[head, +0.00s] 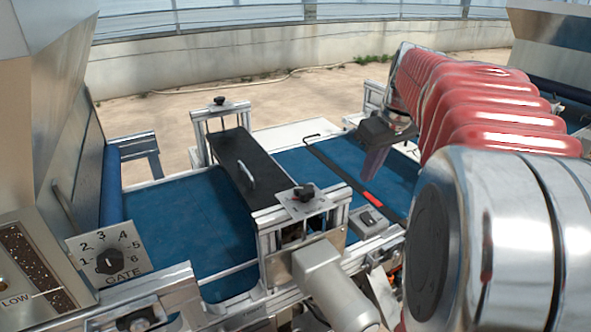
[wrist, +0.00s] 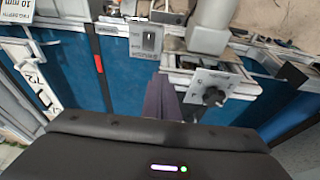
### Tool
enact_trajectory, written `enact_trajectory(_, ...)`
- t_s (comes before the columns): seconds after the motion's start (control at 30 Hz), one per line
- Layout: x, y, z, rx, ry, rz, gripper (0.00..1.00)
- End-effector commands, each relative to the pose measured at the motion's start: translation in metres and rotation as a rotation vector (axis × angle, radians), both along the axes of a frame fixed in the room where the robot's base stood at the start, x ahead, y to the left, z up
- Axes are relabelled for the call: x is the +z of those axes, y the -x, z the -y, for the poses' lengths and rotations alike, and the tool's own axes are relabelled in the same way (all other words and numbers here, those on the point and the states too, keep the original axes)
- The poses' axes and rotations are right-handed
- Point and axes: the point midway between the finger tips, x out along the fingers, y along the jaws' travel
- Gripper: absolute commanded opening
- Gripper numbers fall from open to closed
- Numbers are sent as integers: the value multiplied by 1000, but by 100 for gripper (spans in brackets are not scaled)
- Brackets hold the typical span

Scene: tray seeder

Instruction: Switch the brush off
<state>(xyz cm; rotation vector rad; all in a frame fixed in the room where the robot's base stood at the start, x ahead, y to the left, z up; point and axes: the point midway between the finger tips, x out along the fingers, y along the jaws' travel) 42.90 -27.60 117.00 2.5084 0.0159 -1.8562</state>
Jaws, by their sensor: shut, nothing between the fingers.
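A small grey switch box (head: 368,220) with a dark switch on its face sits on the near side rail of the blue belt, right of the brush cover. It also shows in the wrist view (wrist: 147,40) at the top centre; its setting is too small to read. The black brush cover (head: 232,158) spans the belt, with a light handle on top. My gripper (head: 373,168) is shut and empty, above the belt and beyond the switch box. In the wrist view the closed fingers (wrist: 160,98) point toward the rail, below the switch box and apart from it.
A black-knobbed bracket (head: 304,194) stands left of the switch box; its knob (wrist: 213,97) is right of the fingers. A dark bar (head: 340,172) with a red mark crosses the belt. A grey motor (head: 332,285) juts out nearby. A GATE dial (head: 108,261) is at left.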

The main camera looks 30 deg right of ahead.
Motion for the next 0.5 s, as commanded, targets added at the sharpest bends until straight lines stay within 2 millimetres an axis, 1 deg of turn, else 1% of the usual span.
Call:
enact_trajectory(0.03, -1, 0, 15, -3, -5, -3, 0)
enact_trajectory(0.1, -1, 0, 28, 1, -8, -4, 0)
enact_trajectory(0.2, -1, 0, 38, 7, -10, -5, 0)
enact_trajectory(0.5, -1, 0, 39, 9, -11, -6, 0)
